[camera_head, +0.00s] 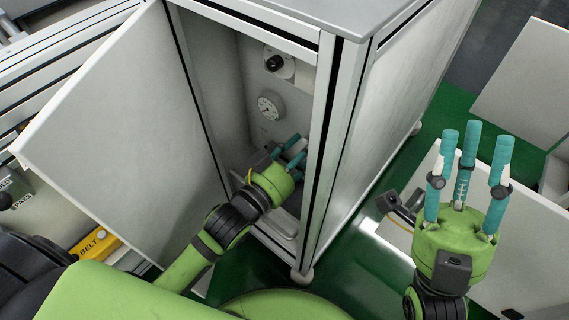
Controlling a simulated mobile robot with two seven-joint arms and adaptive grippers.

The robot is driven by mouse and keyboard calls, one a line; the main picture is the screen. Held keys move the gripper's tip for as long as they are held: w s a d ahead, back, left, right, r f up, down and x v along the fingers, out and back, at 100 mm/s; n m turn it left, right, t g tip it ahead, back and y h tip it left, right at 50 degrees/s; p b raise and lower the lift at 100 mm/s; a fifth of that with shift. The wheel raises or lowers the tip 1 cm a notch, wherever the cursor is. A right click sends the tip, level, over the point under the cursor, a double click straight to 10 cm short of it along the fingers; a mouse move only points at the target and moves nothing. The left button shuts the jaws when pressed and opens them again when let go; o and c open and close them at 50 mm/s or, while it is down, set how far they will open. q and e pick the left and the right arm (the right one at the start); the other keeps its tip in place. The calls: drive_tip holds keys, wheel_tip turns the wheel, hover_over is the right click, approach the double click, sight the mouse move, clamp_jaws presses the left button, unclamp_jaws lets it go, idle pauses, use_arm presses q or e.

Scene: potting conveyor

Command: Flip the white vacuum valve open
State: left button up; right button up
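An open cabinet (323,70) stands in the middle, with a round pressure gauge (270,105) and a black knob on a pale plate (274,62) on its inner back panel. My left gripper (290,151) reaches inside, below the gauge, with its teal fingers towards the back panel. A small pale grey part (298,145) shows between and behind these fingers. I cannot tell whether it is the white vacuum valve, or whether the fingers touch it. My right gripper (467,165) is raised outside the cabinet at the right, its three teal fingers spread and empty.
The cabinet door (105,125) is swung open to the left. The cabinet's side wall (385,120) stands between my two grippers. A yellow "BELT" label (93,243) is at the lower left. White panels (520,85) stand at the right over green floor (365,265).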

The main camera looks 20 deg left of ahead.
use_arm(q)
drive_tip(key=v, duration=1)
drive_tip(key=shift+s+a, duration=0.15)
drive_tip(key=shift+s, duration=0.2)
